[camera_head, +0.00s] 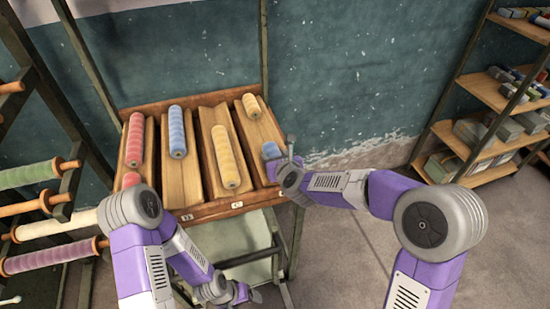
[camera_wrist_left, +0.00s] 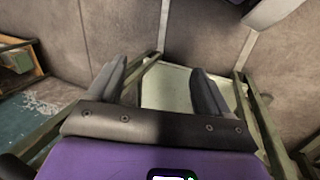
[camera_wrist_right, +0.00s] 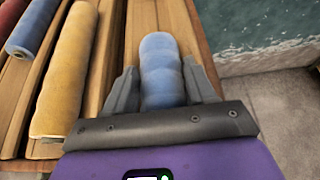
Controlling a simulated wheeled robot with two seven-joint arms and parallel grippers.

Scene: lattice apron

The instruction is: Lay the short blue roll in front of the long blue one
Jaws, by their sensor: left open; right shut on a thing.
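The short blue roll (camera_head: 271,150) is at the rightmost lane of the wooden rack. My right gripper (camera_head: 286,162) is shut on it; the right wrist view shows the roll (camera_wrist_right: 160,62) between the two fingers. I cannot tell whether it touches the lane. The long blue roll (camera_head: 177,130) lies in the second lane from the left, at the back, with bare wood in front of it. Its end also shows in the right wrist view (camera_wrist_right: 33,28). My left gripper (camera_head: 250,295) is open and empty, low in front of the rack (camera_wrist_left: 162,78).
The left lane holds a long red roll (camera_head: 135,140) and a short red one (camera_head: 131,180) in front. A long yellow roll (camera_head: 227,158) lies in the third lane; a short yellow roll (camera_head: 251,105) is back right. Spool racks (camera_head: 40,173) stand left, shelves (camera_head: 490,95) right.

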